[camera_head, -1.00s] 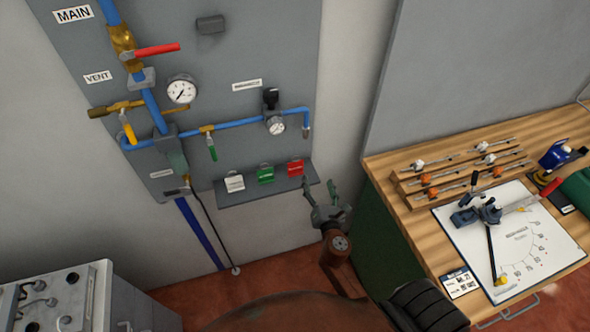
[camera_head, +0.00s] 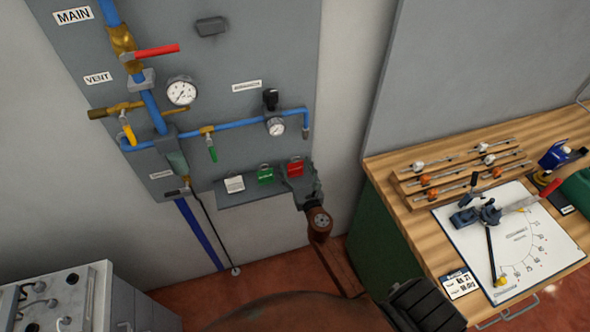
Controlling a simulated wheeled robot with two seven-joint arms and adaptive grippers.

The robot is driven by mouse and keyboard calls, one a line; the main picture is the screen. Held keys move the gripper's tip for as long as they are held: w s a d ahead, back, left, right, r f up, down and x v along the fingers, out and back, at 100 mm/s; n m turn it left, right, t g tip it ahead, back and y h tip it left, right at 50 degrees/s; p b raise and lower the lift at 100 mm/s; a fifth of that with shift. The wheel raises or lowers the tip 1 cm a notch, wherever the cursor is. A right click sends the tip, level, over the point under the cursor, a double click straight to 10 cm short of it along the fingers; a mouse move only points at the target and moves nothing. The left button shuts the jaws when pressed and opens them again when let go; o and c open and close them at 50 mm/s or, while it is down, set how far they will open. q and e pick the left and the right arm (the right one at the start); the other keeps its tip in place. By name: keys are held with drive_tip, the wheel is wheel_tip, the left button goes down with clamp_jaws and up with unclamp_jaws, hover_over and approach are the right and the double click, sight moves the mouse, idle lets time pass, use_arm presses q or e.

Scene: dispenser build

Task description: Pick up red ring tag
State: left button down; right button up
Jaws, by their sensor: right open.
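The red tag (camera_head: 295,168) stands at the right end of a small grey shelf (camera_head: 240,195) under the pipe panel. A green tag (camera_head: 265,174) and a white tag (camera_head: 234,184) stand to its left. My right gripper (camera_head: 291,179) is open at the red tag's lower right, its fingers overlapping the shelf's right end. From this view I cannot tell whether a finger touches the tag. Part of the shelf is hidden behind the gripper. My left gripper is not in view.
Blue pipes with a red-handled valve (camera_head: 155,51) and gauges are on the panel above. A wooden workbench (camera_head: 405,225) with racks and a clamp tool stands at the right. A grey cabinet (camera_head: 95,300) is at the lower left.

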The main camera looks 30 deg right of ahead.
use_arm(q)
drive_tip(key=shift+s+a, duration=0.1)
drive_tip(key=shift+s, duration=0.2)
use_arm(e)
drive_tip(key=c, duration=1.1)
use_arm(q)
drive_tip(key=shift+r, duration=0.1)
use_arm(e)
drive_tip(key=shift+r, duration=0.2)
